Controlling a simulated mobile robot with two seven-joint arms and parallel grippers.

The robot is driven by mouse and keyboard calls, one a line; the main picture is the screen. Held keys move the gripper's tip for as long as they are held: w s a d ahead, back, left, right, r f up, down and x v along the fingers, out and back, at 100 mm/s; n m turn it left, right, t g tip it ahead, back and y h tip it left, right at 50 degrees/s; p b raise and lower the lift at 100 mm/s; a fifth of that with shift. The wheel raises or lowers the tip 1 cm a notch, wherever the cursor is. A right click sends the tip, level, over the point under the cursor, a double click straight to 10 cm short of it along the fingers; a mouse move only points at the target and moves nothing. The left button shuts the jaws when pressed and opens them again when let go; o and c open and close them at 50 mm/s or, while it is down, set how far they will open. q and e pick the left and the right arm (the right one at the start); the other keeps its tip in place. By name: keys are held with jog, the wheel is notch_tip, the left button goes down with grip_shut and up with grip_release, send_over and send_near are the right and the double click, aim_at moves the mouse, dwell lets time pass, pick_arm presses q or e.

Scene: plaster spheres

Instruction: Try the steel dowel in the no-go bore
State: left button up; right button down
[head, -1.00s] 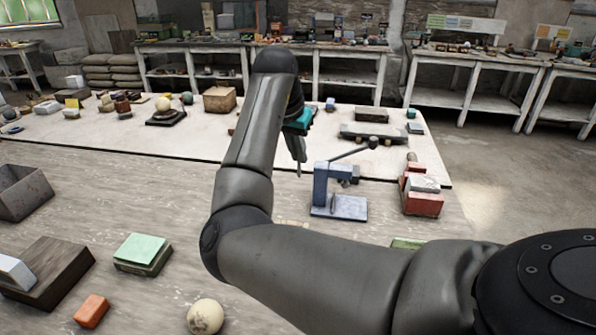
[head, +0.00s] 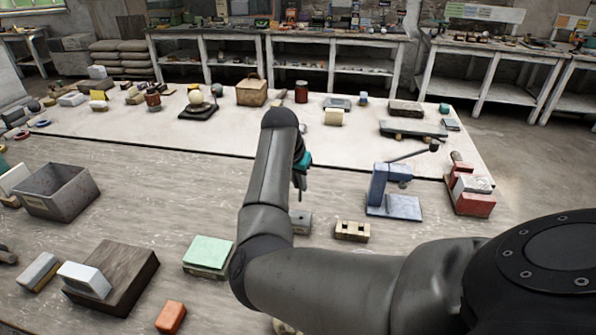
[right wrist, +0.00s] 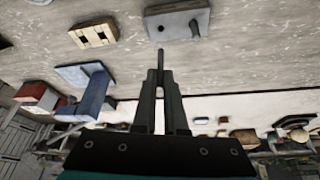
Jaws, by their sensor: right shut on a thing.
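My right gripper (head: 301,183) is partly behind my own right arm in the head view. In the right wrist view its two dark fingers (right wrist: 160,78) are shut on a thin steel dowel (right wrist: 161,58), whose end sticks out past the fingertips. A grey metal block (head: 301,222) lies on the bench below the gripper. In the right wrist view the grey block (right wrist: 172,22) shows a dark round hole (right wrist: 194,27) in its face. The dowel end appears apart from the block. I cannot read any go or no-go mark. My left gripper is not in view.
A wooden block with two square holes (head: 352,231) lies right of the grey block. A blue lever press (head: 394,206) and red blocks (head: 474,204) stand farther right. A green-topped block (head: 207,252) lies left. Bare bench lies behind the grey block.

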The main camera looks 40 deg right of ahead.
aim_at(300, 197)
jog(key=shift+s+f+b, duration=0.1)
jog(key=shift+f+b, duration=0.25)
jog(key=shift+f, duration=2.1)
pick_arm(q)
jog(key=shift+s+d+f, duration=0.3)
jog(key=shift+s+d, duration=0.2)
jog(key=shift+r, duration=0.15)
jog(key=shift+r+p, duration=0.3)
jog(key=shift+p, duration=0.2)
pick_arm(e)
jog(key=shift+d+r, duration=0.1)
pick_arm(q)
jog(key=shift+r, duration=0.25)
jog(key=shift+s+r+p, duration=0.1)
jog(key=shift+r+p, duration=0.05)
jog(key=shift+p, duration=0.25)
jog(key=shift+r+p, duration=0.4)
